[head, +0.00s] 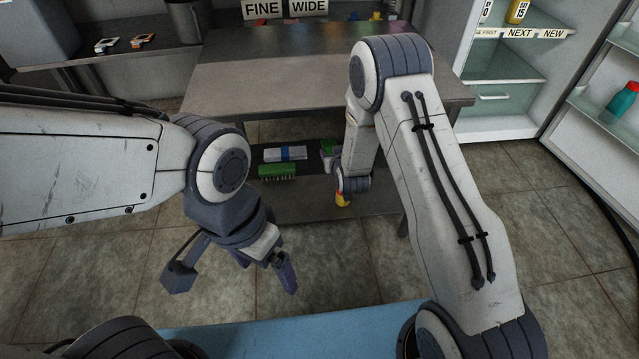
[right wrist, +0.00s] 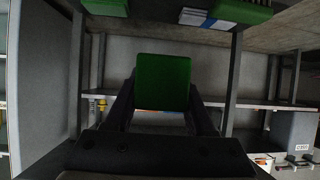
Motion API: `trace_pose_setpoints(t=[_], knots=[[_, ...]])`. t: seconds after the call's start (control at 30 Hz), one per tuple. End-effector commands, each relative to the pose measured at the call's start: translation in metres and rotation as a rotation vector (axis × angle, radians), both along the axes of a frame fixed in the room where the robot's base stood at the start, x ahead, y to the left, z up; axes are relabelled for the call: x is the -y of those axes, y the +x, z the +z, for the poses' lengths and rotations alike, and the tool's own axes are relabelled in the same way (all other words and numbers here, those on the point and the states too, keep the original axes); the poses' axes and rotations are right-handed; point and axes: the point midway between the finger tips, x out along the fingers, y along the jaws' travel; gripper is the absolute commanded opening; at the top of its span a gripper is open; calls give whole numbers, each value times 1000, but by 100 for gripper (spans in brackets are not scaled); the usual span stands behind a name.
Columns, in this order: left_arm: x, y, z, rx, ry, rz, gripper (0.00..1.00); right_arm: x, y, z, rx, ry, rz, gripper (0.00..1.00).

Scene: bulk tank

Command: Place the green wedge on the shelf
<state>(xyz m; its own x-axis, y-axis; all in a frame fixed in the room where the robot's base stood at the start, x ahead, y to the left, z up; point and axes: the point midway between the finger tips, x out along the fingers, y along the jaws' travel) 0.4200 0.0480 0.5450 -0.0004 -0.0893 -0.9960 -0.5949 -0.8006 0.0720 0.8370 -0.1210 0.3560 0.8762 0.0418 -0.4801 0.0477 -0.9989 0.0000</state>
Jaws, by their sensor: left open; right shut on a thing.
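The green wedge (right wrist: 163,80) shows as a plain green block in the right wrist view. My right gripper (right wrist: 163,105) is shut on it, with one dark finger on each side. In the head view the right gripper (head: 352,183) points down by the low shelf (head: 325,195) under the table; its fingers and the wedge are mostly hidden there. My left gripper (head: 232,275) is open and empty, above the floor in front of the table. I cannot tell which shelf the task means.
The low shelf holds a green brush (head: 277,171), a blue and white pack (head: 285,153) and another green thing (head: 328,150). The steel tabletop (head: 270,75) is mostly clear, with FINE and WIDE signs (head: 285,8) behind. Shelves (head: 505,60) marked NEXT and NEW stand right.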

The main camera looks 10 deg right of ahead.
Motion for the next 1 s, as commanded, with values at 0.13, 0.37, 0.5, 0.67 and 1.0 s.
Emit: trace_pose_setpoints(t=[0.13, 0.37, 0.5, 0.67, 1.0], knots=[[0, 0, -25, 0, 0, 0, 94, -3, 9, -42, 0, 0, 177, 0], [0, 0, -36, 0, 0, 0, 94, -8, 8, -66, 1, 1, 326, 0], [0, 0, -48, 0, 0, 0, 94, -24, 2, -80, 0, 1, 351, 0], [0, 0, -72, 0, 0, 0, 94, -59, -9, -104, 1, 1, 353, 0], [0, 0, -107, 0, 0, 0, 94, -116, -27, -136, 3, 0, 348, 0]])
